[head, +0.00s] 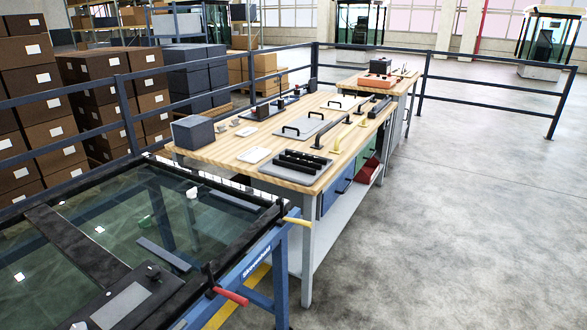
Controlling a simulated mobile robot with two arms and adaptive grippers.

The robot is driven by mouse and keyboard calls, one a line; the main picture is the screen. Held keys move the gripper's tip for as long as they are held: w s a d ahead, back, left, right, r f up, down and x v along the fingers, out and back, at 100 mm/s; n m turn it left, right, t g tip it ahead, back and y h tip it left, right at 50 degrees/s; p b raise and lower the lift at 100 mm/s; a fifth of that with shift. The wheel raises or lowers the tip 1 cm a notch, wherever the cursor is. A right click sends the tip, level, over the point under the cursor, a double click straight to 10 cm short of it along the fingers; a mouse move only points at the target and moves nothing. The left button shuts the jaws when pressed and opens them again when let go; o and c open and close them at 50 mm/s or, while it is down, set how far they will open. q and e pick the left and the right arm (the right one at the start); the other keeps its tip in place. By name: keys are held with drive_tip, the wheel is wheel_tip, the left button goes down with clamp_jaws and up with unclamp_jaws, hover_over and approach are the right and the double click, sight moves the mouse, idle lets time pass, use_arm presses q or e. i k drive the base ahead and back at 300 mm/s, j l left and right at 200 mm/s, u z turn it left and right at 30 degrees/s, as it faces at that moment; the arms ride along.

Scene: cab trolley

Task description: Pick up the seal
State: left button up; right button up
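I cannot tell for certain which thing is the seal. Several dark cylindrical strips (300,162) lie side by side on the near end of the wooden workbench (225,148). A grey strip (164,254) lies on the glass of the framed panel (95,235) at lower left. Neither of my grippers is in view.
The panel rests on a blue trolley (262,262) with a red-handled clamp (231,297) and a yellow-handled one (297,222). The bench also holds a dark box (193,132) and handled plates (297,131). A railing (490,82) runs behind. The floor at right is clear.

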sight(288, 165)
drive_tip(key=i+l+u, duration=0.15)
drive_tip(key=i+l, duration=0.65)
drive_tip(key=i+l+u, duration=0.15)
drive_tip(key=i+l, duration=0.6)
drive_tip(key=l, duration=0.15)
